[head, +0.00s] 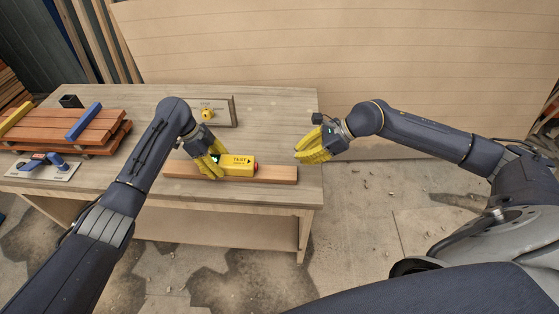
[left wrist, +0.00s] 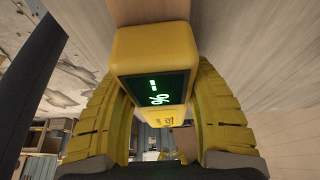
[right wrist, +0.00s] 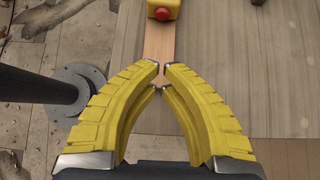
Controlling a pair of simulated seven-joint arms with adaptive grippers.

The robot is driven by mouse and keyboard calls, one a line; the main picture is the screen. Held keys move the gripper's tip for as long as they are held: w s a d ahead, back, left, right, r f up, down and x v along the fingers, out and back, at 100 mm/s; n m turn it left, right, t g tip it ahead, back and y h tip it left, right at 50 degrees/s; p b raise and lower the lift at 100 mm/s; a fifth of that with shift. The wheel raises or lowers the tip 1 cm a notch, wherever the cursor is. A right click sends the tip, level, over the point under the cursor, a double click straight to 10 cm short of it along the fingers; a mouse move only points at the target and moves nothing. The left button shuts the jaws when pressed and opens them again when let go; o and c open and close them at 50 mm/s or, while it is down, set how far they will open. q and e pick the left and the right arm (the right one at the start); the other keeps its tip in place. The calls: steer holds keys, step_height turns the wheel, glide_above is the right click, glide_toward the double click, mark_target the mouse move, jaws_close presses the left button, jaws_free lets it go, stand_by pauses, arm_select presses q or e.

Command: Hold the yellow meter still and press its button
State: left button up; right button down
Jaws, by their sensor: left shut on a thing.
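The yellow meter (head: 238,165) lies on a wooden board (head: 275,173) near the front edge of the workbench. Its red button (head: 256,168) is on its right end and also shows in the right wrist view (right wrist: 162,14). My left gripper (head: 214,168) is shut on the meter's left end, one finger on each side. In the left wrist view the meter's display (left wrist: 155,88) glows green between the fingers. My right gripper (head: 300,155) is off to the right of the button, apart from it. Its fingertips (right wrist: 161,70) are nearly together, with nothing between them.
The workbench (head: 280,110) has a framed panel with a yellow knob (head: 207,113) behind the meter. Stacked planks (head: 60,128) with blue and yellow pieces lie at the left, beside a plate with a blue tool (head: 45,163). The bench is clear right of the panel.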

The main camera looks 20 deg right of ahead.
mark_target(258, 168)
steer(key=x, duration=0.9)
steer(key=shift+a+f, duration=0.1)
steer(key=shift+a, duration=0.1)
steer(key=shift+w+a, duration=0.6)
steer(key=shift+a, duration=0.3)
steer(key=shift+w+a+f, duration=0.1)
steer(key=shift+w+a, duration=0.15)
steer(key=shift+a, duration=0.2)
steer(key=shift+w+a, duration=0.2)
steer(key=shift+a, duration=0.25)
steer(key=shift+w+a, duration=0.45)
steer(key=shift+a, duration=0.4)
arm_select(q)
steer(key=shift+d, duration=0.1)
arm_select(e)
steer(key=d, duration=0.1)
steer(key=s+d, duration=0.2)
steer(key=d, duration=0.1)
steer(key=v, duration=0.9)
steer(key=shift+s+d+r, duration=0.15)
steer(key=shift+d+r, duration=0.05)
steer(key=shift+r, duration=0.1)
